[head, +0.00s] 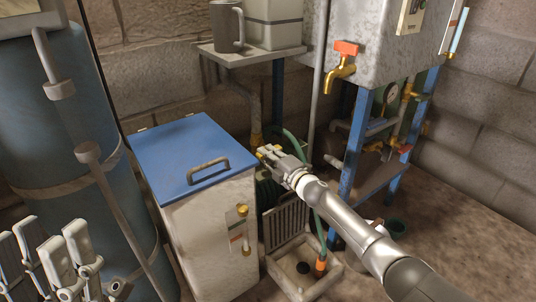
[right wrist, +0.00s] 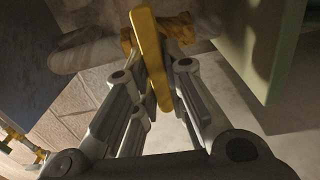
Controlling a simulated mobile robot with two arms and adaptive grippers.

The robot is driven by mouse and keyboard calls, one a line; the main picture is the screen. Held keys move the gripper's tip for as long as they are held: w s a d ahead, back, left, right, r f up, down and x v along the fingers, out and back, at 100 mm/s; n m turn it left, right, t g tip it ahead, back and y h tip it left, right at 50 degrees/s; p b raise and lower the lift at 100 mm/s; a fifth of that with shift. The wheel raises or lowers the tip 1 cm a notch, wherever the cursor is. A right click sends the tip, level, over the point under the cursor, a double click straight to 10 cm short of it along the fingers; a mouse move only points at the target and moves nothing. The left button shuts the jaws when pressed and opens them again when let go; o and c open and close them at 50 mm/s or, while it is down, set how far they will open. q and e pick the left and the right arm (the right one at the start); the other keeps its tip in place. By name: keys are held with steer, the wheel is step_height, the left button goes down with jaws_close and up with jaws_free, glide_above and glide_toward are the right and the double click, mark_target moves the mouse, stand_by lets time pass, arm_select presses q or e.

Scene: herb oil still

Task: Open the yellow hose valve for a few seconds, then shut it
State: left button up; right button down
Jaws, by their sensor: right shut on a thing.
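The yellow hose valve's lever (right wrist: 151,60) stands between the fingers of my right gripper (right wrist: 158,85) in the right wrist view. The gripper is shut on it. Behind the lever a pale pipe with brass parts (right wrist: 178,26) runs across, and the lever lies roughly crosswise to it in this view. In the head view my right gripper (head: 268,153) is beside the blue-lidded box, below a brass fitting (head: 256,141), and largely hides the valve. A green hose (head: 293,139) starts near there. My left gripper (head: 50,255) is at the lower left, open and empty.
The blue-lidded box (head: 180,155) stands left of my right gripper. A floor basin (head: 290,285) with an orange hose end (head: 321,264) lies below. A blue-legged stand (head: 352,140) with a metal tank (head: 385,40) and orange-handled tap (head: 345,50) is on the right.

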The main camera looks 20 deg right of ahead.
steer(key=shift+d, duration=0.1)
steer(key=c, duration=1.5)
jaws_free()
steer(key=shift+s, duration=0.15)
steer(key=v, duration=1.1)
steer(key=shift+s+d, duration=0.1)
steer(key=shift+s, duration=0.25)
